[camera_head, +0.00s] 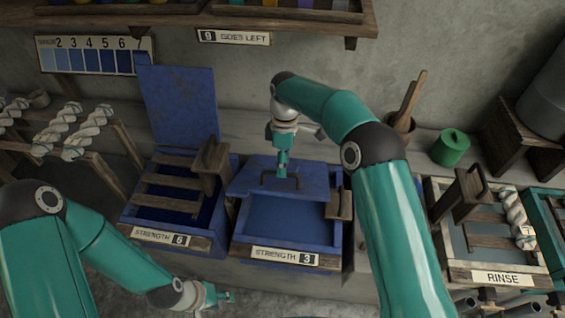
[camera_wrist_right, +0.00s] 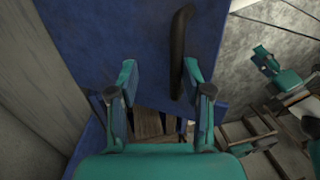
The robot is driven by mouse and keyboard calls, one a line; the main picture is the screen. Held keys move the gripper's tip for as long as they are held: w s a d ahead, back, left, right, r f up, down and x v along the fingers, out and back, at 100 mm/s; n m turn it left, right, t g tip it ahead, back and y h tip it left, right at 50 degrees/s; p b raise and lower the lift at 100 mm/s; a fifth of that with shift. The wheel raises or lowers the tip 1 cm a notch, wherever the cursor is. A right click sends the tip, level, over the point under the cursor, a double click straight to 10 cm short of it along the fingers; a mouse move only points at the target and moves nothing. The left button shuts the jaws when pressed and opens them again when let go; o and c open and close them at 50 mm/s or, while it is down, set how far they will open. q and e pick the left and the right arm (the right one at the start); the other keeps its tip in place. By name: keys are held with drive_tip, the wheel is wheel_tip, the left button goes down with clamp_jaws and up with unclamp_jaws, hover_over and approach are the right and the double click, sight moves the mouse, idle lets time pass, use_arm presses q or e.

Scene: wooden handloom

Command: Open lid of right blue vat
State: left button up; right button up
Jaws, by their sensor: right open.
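The right blue vat (camera_head: 240,249), labelled Strength 3, stands in the middle of the head view. Its blue lid (camera_head: 242,180) appears tilted up, with the vat's blue interior showing in front of its edge. The lid's dark handle (camera_head: 264,178) is by my right gripper (camera_head: 282,170). In the right wrist view, my right gripper (camera_wrist_right: 165,88) is open over the lid (camera_wrist_right: 95,35), and the handle (camera_wrist_right: 178,55) appears nearer the right finger. Contact is unclear. My left gripper (camera_head: 222,297) is low in front of the vats, apart from them; its opening is unclear.
The left vat (camera_head: 147,226), labelled Strength 6, has its lid (camera_head: 180,103) standing upright behind it. A rinse vat (camera_head: 455,272) is at right. A green canister (camera_head: 451,147) and a dark pot (camera_head: 402,128) stand behind. A shelf (camera_head: 130,20) crosses the top.

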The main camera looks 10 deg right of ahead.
drive_tip(key=shift+w, duration=0.15)
idle(0.4)
drive_tip(key=shift+w+d+r, duration=0.1)
drive_tip(key=shift+w+r, duration=0.05)
drive_tip(key=shift+r, duration=0.45)
wheel_tip(320, 180, up, 6)
drive_tip(key=shift+w, duration=0.45)
drive_tip(key=shift+d, duration=0.1)
